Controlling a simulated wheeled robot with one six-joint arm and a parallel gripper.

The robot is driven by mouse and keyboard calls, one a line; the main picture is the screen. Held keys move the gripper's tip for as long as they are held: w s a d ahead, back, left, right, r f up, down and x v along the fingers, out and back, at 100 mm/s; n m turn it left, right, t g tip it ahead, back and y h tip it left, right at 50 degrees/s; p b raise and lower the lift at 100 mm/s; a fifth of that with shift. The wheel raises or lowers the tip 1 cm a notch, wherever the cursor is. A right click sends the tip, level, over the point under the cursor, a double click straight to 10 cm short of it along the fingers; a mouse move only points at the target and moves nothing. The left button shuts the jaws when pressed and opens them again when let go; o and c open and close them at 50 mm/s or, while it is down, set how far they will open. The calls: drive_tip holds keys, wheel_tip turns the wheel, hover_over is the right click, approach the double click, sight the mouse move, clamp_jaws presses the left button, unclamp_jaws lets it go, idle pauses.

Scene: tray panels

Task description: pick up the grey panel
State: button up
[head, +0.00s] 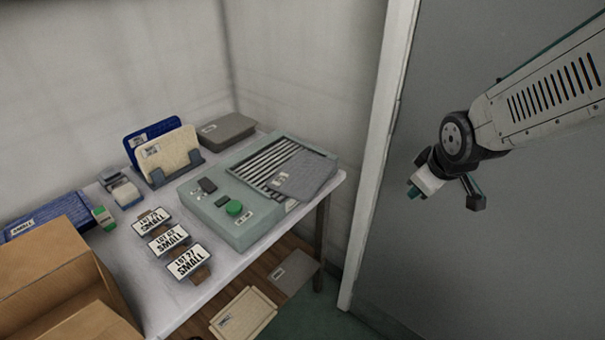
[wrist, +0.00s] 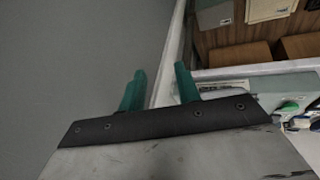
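Several grey panels show in the head view. One grey panel (head: 304,175) lies tilted on the slatted rack of the grey-green machine (head: 237,222). A third grey panel (head: 293,272) lies on the wooden shelf below; a grey panel also shows there in the wrist view (wrist: 215,14). My gripper (head: 417,178) is in the air right of the table, in front of the grey door, apart from every panel. In the wrist view its two teal fingers (wrist: 160,76) are spread with nothing between them.
A white door frame (head: 380,150) stands between my gripper and the table (head: 190,298). Blue and cream panels (head: 167,150) stand in a holder. Three "SMALL" signs (head: 169,240) stand at the front. A cardboard box (head: 45,265) is at left. A cream panel (head: 243,313) is below.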

drive_tip(key=w+a+f+n+t+y, duration=0.1)
drive_tip(key=w+a+f+n+t, duration=0.1)
drive_tip(key=w+a+f+n, duration=0.3)
drive_tip(key=w+a+f+n+t+y, duration=0.1)
drive_tip(key=w+a+f+n+y, duration=0.1)
drive_tip(key=w+f, duration=0.35)
drive_tip(key=n+t+y, duration=0.6)
drive_tip(key=n+t, duration=0.1)
drive_tip(key=n, duration=0.2)
approach(330, 174)
drive_tip(key=w+a+f, duration=0.1)
drive_tip(key=w+a, duration=0.1)
drive_tip(key=x, duration=0.7)
drive_tip(key=shift+w+d+r, duration=0.2)
drive_tip(key=shift+w+r, duration=0.1)
drive_tip(key=shift+w, duration=0.1)
clamp_jaws()
